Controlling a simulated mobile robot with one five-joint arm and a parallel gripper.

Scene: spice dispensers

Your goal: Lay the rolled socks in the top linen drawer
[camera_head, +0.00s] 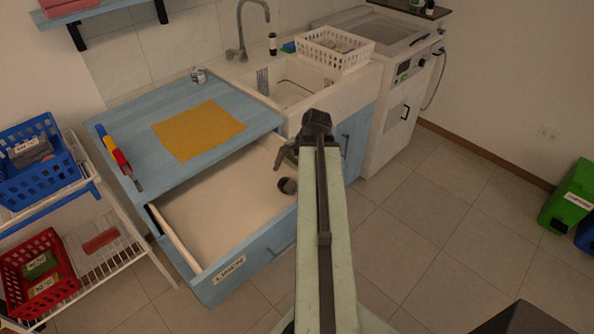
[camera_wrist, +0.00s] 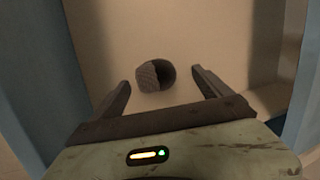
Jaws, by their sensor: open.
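The top linen drawer (camera_head: 215,215) of the blue cabinet is pulled open, with a "LINEN" label on its front. The dark grey rolled socks (camera_head: 288,186) lie on the drawer's pale floor toward its right side. They also show in the wrist view (camera_wrist: 156,75), beyond the fingertips and between their lines. My gripper (camera_head: 287,156) is at the right side of the drawer, above the socks. In the wrist view its two fingers (camera_wrist: 160,85) are spread wide with nothing held between them.
A yellow cloth (camera_head: 198,130) lies on the blue countertop. A sink with a white basket (camera_head: 333,50) stands right of it. Blue (camera_head: 38,160) and red (camera_head: 40,275) baskets sit on a rack at left. The floor at right is largely clear.

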